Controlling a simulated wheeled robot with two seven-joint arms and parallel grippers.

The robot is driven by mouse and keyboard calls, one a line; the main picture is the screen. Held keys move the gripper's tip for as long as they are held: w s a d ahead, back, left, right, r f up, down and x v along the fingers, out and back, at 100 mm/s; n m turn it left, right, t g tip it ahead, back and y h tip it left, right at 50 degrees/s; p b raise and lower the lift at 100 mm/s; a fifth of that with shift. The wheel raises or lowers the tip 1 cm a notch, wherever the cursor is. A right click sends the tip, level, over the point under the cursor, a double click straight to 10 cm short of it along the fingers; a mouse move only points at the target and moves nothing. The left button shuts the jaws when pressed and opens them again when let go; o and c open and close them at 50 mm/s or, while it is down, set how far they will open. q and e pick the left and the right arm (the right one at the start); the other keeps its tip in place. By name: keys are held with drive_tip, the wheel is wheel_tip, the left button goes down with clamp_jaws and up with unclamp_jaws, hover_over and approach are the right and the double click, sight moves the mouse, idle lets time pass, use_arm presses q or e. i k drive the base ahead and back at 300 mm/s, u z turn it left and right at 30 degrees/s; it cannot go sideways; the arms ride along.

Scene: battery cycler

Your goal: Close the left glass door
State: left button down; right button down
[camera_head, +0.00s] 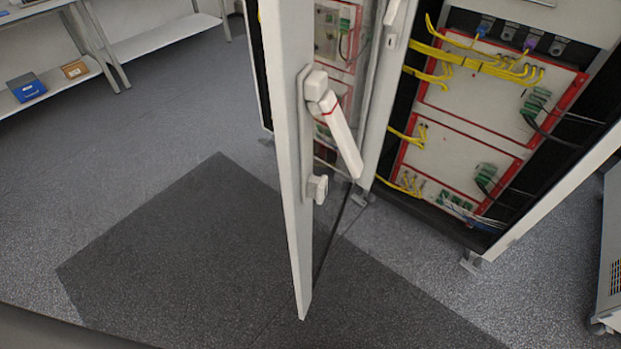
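The left glass door (292,165) stands open in the middle of the view, seen almost edge-on. Its pale frame edge points towards me, and the bottom corner hangs above the dark floor area. A white lever handle with a thin red line (341,137) sticks out from the door frame, tilted down to the right. A small white knob (318,188) sits below it. Red-framed modules show through and beside the door. Neither of my grippers is in view, and nothing visible touches the door.
The cabinet (460,155) holds red-framed panels and yellow cables (475,65). Its right part looks uncovered. A shelf (50,85) with a blue box (27,87) stands at the far left. A grey unit (612,260) stands at the right edge. Floor left of the door is clear.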

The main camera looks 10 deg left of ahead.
sight(289, 26)
drive_tip(key=u, duration=1.8)
drive_tip(key=k, duration=1)
drive_tip(key=z, duration=1.5)
